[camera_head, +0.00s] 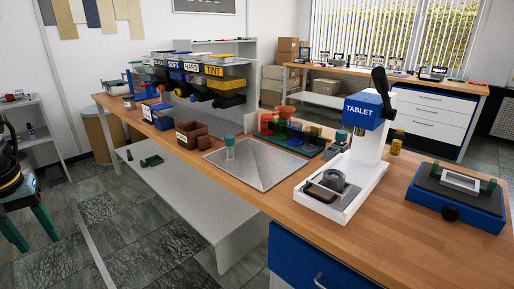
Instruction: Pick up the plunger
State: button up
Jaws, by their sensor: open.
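No part is labelled as the plunger, and I cannot tell for sure which piece it is. A small brass-coloured upright piece (397,142) stands on the bench just right of the tablet press (367,112). A pale cylinder with a teal top (229,147) stands upright on a grey metal sheet (265,172) left of the press. The press is white with a blue head marked TABLET and a black lever. A dark round die (334,180) sits on its base. My gripper does not show in this view.
The wooden bench (430,227) has bare room at its front right. A blue device with a black knob (461,197) stands at right. Coloured containers (288,130), a brown open box (192,134) and labelled bins (214,84) stand behind and left.

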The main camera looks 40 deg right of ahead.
aim_at(229, 139)
jog(key=i+z, duration=0.3)
jog(key=z, duration=0.2)
jog(key=i+z, duration=0.25)
jog(key=z, duration=0.25)
jog(key=i+j+z, duration=0.15)
jog(key=i, duration=0.35)
jog(key=i+j+z, duration=0.1)
jog(key=i+j, duration=0.35)
jog(key=i+j+z, duration=0.15)
jog(key=i+j, duration=0.2)
jog(key=i, duration=0.2)
